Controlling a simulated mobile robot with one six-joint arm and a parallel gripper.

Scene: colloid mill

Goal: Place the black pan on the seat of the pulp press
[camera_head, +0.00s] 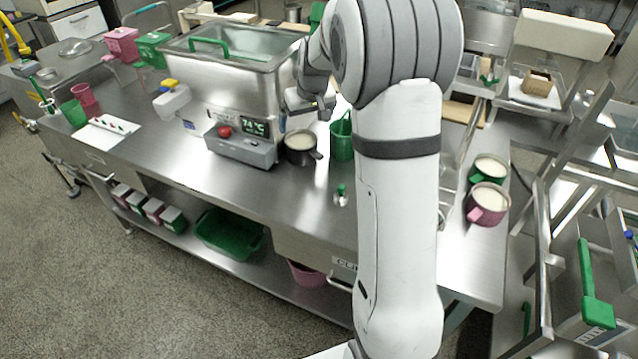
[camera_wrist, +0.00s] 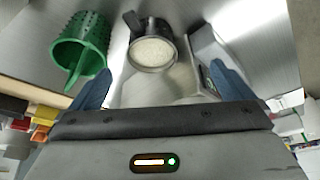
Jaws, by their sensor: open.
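The black pan (camera_head: 302,157) stands upright on the steel table, beside the control box of the steel tank, with pale contents and its handle toward the lower right. In the wrist view the pan (camera_wrist: 151,67) is ahead of my gripper, between the lines of the two blue fingers, with its dark handle pointing to the upper left. My gripper (camera_wrist: 160,70) is open and empty; in the head view it (camera_head: 318,108) is above and behind the pan, partly hidden by my arm. I cannot tell for sure which of the steel frames at the right is the pulp press.
A green pan (camera_head: 488,176) and a pink pan (camera_head: 487,215) stand at the table's right end. The front table strip is mostly clear.

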